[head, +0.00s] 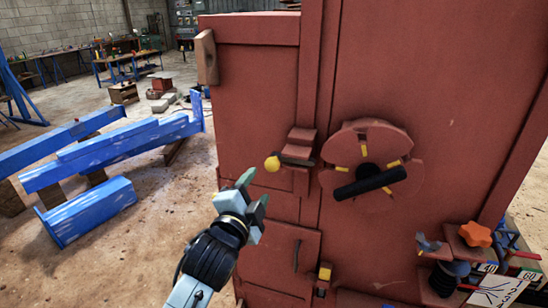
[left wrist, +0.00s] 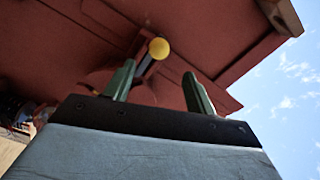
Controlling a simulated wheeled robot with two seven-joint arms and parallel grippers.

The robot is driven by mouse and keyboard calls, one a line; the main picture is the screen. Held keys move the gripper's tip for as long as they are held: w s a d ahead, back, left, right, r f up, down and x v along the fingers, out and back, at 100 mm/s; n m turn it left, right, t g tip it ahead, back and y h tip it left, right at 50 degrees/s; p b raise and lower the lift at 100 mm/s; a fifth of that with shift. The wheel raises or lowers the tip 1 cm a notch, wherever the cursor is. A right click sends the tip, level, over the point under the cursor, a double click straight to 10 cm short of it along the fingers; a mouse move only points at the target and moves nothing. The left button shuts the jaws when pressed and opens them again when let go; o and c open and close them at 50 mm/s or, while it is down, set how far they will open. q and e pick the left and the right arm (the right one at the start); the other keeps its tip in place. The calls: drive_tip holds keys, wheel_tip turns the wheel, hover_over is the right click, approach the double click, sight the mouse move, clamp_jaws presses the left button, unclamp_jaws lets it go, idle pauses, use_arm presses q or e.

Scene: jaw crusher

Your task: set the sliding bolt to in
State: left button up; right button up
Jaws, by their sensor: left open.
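The sliding bolt (head: 297,157) is a dark bar with a yellow ball knob (head: 272,164), set in a red bracket on the red machine's front. The knob sticks out to the left of the bracket. In the left wrist view the yellow knob (left wrist: 159,48) and its bar show beyond and between the fingertips. My left gripper (head: 254,190) is open and empty, below and left of the knob and apart from it. Its two green fingers also show in the left wrist view (left wrist: 160,82). My right gripper is not in view.
A round red wheel with a black handle (head: 370,181) is right of the bolt. A wooden block (head: 206,57) is at the upper left edge. Blue beams (head: 95,205) lie on the floor at left.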

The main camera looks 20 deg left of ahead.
sight(274, 161)
use_arm(q)
drive_tip(key=w+p, duration=0.1)
drive_tip(key=w, duration=1.2)
drive_tip(key=shift+d, duration=0.2)
drive_tip(key=shift+c, duration=0.2)
